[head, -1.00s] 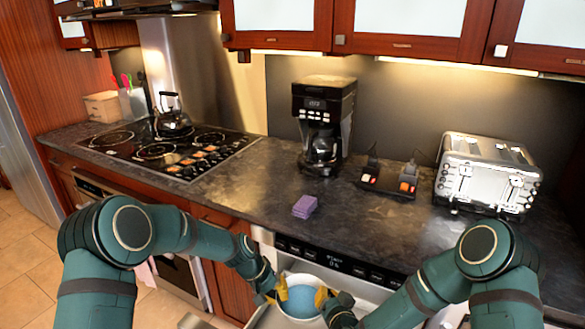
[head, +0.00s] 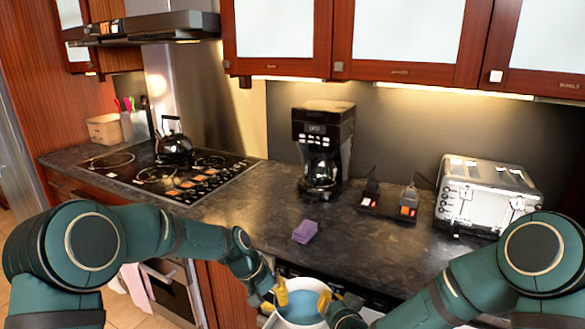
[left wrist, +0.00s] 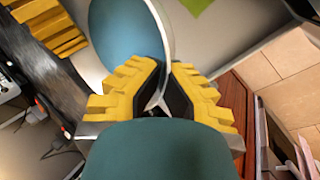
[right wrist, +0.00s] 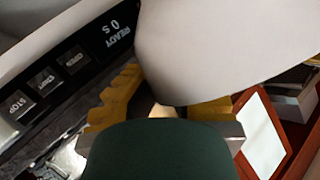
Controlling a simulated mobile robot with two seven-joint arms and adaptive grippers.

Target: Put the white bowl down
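The white bowl (head: 304,324), with a blue inside, is held up in front of the counter's front edge at the bottom centre of the head view. My left gripper (head: 281,291) is shut on its left rim; the left wrist view shows the rim (left wrist: 163,32) passing between the yellow fingers. My right gripper (head: 324,300) is at the right rim. In the right wrist view the bowl's outer wall (right wrist: 225,45) lies between its fingers and hides part of them. The bowl looks about level.
The microwave drawer panel (right wrist: 75,65) is just below the counter edge, beside the bowl. On the dark counter (head: 245,215) are a purple sponge (head: 304,232), a coffee maker (head: 322,150) and a toaster (head: 487,195). The stove with a kettle (head: 174,145) is at left. Counter around the sponge is clear.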

